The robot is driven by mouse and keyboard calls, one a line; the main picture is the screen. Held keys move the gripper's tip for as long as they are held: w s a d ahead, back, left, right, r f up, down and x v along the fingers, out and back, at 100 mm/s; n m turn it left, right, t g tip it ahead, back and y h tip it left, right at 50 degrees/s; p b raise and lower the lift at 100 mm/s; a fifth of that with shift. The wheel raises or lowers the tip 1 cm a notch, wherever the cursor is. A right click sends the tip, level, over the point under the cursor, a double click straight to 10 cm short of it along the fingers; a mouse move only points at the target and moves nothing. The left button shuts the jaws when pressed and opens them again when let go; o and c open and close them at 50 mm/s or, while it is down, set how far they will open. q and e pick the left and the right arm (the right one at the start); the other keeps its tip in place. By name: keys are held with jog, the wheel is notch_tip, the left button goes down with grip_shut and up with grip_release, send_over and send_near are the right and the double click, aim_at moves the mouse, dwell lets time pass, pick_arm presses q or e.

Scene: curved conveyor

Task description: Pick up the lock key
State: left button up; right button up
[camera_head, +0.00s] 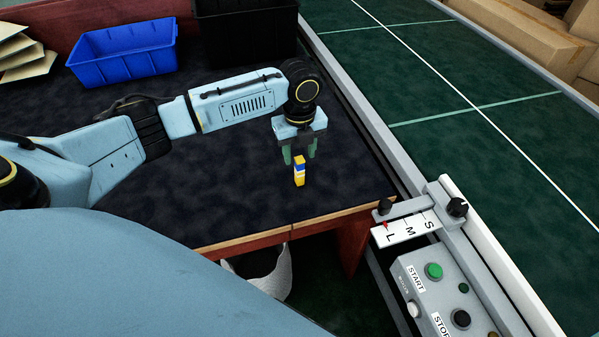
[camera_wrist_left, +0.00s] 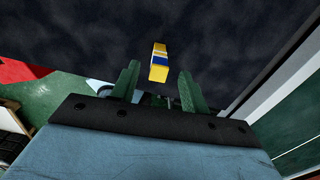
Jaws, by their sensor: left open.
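The only small loose object near my gripper is a yellow block-like item with a blue and white band (camera_head: 299,171), which I take to be the lock key. It stands on the dark table top near its front edge. It also shows in the left wrist view (camera_wrist_left: 159,62), just beyond the fingertips and between their lines. My left gripper (camera_head: 299,155) is open, with its green fingers pointing down at the item's upper end. My right gripper is not in view.
A blue bin (camera_head: 122,53) and a black bin (camera_head: 245,38) stand at the table's back. The green conveyor (camera_head: 450,75) runs along the right. A control box (camera_head: 440,290) with buttons and an S-M-L slider plate (camera_head: 408,231) sit at the front right.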

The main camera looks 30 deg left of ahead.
aim_at(300, 171)
pick_arm(q)
jog(key=shift+f, duration=0.55)
notch_tip(300, 171, down, 4)
jog(key=shift+s+d+f+b, duration=0.1)
jog(key=shift+s+f+b, duration=0.05)
jog(key=shift+b, duration=0.45)
grip_shut()
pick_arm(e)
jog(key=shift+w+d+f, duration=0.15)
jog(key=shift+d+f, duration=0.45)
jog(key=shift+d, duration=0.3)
